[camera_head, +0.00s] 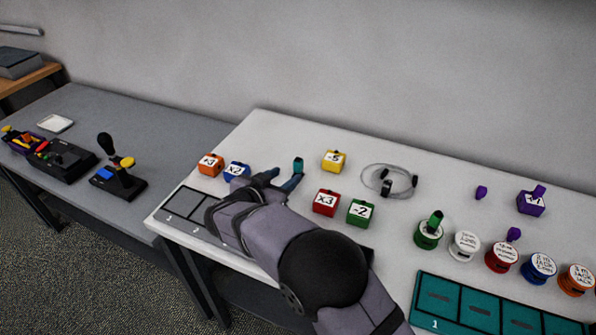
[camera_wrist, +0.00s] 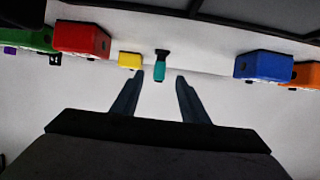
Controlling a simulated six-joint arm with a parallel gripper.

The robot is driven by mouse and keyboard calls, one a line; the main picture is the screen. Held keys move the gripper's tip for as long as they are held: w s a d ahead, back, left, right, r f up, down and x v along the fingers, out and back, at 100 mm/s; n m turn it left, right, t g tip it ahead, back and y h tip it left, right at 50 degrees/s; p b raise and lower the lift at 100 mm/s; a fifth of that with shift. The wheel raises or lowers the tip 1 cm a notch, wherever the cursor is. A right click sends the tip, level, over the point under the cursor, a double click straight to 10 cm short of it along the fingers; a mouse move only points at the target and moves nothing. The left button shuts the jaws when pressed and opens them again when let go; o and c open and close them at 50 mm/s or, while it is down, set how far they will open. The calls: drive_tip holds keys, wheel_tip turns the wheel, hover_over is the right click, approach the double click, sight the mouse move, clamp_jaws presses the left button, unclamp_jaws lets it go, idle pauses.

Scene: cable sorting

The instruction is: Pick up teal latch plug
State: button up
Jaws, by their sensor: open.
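The teal latch plug (camera_head: 298,165) stands on the white table, just beyond my fingertips in the head view. My gripper (camera_head: 284,178) is open and empty, low over the table. In the wrist view both fingers of my gripper (camera_wrist: 160,74) are apart with bare table between them. No contact with the plug shows.
A blue block (camera_head: 237,170) and orange block (camera_head: 210,163) stand left of the plug. A yellow block (camera_head: 333,161), red block (camera_head: 326,202) and green block (camera_head: 360,212) stand to the right. A headset-like loop (camera_head: 389,181) lies farther right.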

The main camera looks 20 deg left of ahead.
sight(296, 168)
drive_tip(key=shift+p+x, duration=0.8)
drive_tip(key=shift+x, duration=2.95)
drive_tip(key=shift+r, duration=0.1)
drive_tip(key=shift+c, duration=0.3)
clamp_jaws()
